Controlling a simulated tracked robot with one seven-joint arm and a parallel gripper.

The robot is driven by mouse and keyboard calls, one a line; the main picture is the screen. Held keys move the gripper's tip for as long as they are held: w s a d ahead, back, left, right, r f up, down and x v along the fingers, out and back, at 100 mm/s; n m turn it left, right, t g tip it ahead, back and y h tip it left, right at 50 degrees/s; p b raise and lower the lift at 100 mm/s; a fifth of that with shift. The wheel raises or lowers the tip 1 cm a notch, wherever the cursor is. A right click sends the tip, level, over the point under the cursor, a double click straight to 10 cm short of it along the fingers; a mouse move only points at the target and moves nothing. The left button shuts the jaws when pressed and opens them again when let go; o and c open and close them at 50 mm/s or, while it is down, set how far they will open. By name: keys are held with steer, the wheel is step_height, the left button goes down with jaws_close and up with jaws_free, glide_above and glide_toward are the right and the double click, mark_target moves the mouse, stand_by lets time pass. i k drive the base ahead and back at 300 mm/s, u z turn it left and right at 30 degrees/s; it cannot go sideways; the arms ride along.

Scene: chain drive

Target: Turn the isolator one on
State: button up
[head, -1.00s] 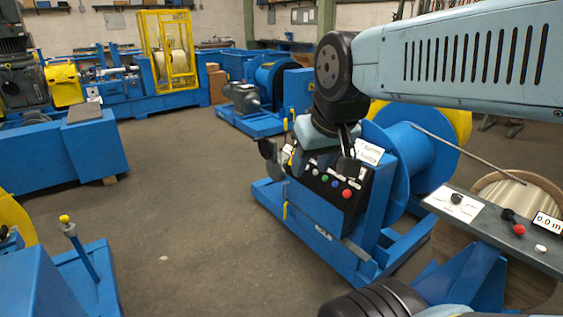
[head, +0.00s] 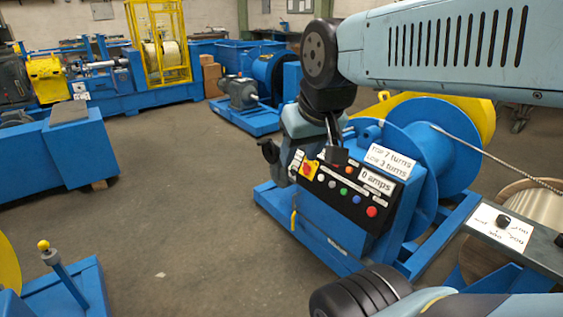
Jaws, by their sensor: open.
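A red and yellow rotary switch (head: 309,169), which looks like an isolator, sits at the left end of the black control panel (head: 349,214) on the blue winch unit. I cannot read its label or its setting. My gripper (head: 335,154) hangs in front of the panel's upper edge, just above and right of the switch. It is open and seems to hold nothing. The dark jaws hide part of the panel behind them, and I cannot tell whether they touch it.
The panel has several coloured buttons, including a red one (head: 372,211), and a "0 amps" label (head: 376,180). A blue drum (head: 440,135) stands behind it. The floor (head: 190,200) at left is clear.

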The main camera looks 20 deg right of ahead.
mark_target(307, 168)
steer(key=u, duration=0.15)
steer(key=i, duration=0.55)
steer(key=z, duration=1.45)
steer(key=i, duration=0.6)
steer(key=u, duration=0.15)
steer(key=k, duration=0.6)
steer(key=z, duration=0.1)
